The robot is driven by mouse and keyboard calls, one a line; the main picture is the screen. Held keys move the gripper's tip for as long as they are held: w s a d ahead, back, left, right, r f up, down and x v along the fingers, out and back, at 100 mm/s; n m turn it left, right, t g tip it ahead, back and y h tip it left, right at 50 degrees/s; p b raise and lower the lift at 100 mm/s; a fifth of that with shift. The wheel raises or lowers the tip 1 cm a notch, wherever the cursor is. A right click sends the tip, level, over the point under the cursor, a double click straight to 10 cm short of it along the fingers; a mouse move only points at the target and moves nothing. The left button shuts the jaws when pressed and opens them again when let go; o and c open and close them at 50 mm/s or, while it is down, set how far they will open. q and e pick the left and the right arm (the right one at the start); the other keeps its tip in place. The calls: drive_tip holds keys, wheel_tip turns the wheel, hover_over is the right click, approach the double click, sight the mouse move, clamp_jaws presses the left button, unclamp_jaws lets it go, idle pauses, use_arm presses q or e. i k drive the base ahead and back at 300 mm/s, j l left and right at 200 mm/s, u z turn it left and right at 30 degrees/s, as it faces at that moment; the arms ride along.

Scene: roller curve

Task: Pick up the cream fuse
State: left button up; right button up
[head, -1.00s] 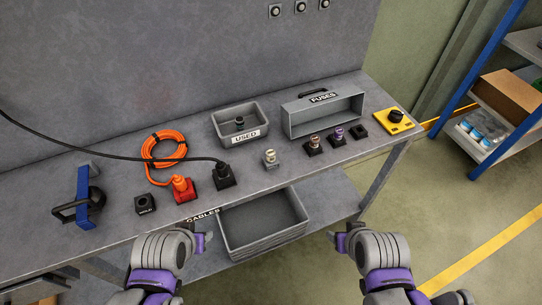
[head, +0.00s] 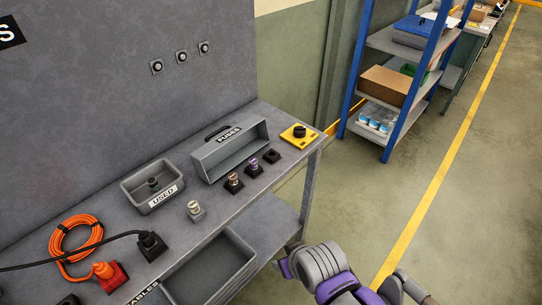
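The cream fuse (head: 194,206) stands upright on a grey block near the front of the grey workbench, just right of the USED tray. My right gripper (head: 285,260) is low at the bottom of the head view, below and right of the fuse and well apart from it. The gripper is seen from behind and the side, so its finger gap does not show. Nothing is seen held in it. My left gripper is not in view.
The USED tray (head: 134,190) holds a dark fuse. The FUSES box (head: 209,165) stands behind a brownish fuse (head: 234,181), a purple fuse (head: 254,165) and an empty black socket (head: 272,156). A yellow switch box (head: 290,137) sits at the bench end. Open floor lies right.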

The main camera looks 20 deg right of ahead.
sight(192, 205)
drive_tip(key=i+l+u, duration=0.1)
drive_tip(key=u, duration=0.25)
drive_tip(key=i+l+u, duration=0.15)
drive_tip(key=u, duration=0.2)
drive_tip(key=i, duration=0.05)
